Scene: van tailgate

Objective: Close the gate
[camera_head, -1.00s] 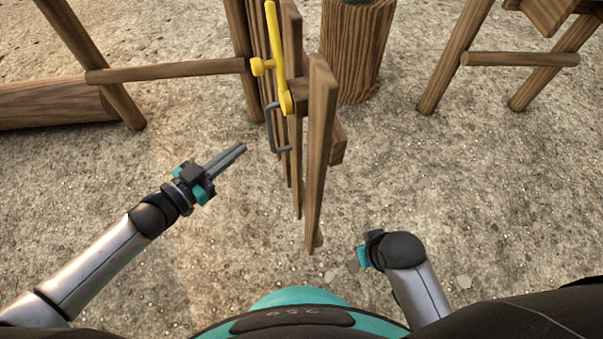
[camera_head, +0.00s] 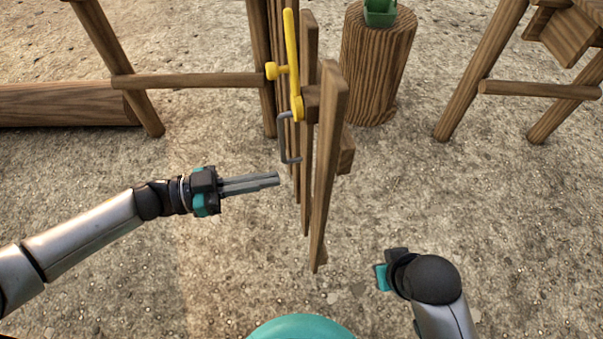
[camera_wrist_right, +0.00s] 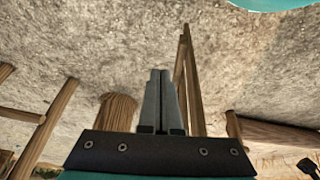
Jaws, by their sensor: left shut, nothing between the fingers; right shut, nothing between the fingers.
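The wooden gate (camera_head: 324,165) stands open in the head view, seen nearly edge-on, its slats running away from me toward the post (camera_head: 263,62). A yellow latch bar (camera_head: 292,55) and a grey pull handle (camera_head: 285,140) are on its left face. My left gripper (camera_head: 278,179) is shut and empty, left of the gate just below the handle, close to the slats; I cannot tell whether it touches. My right gripper (camera_wrist_right: 160,75) is shut and empty in the right wrist view, with the gate (camera_wrist_right: 188,75) behind it. In the head view its fingers are hidden behind its wrist.
A wooden stump (camera_head: 378,65) with a green container (camera_head: 380,12) stands behind the gate to the right. Fence rails (camera_head: 190,81) run left, and wooden supports (camera_head: 482,70) stand at the right. The gravel ground (camera_head: 200,260) in front is clear.

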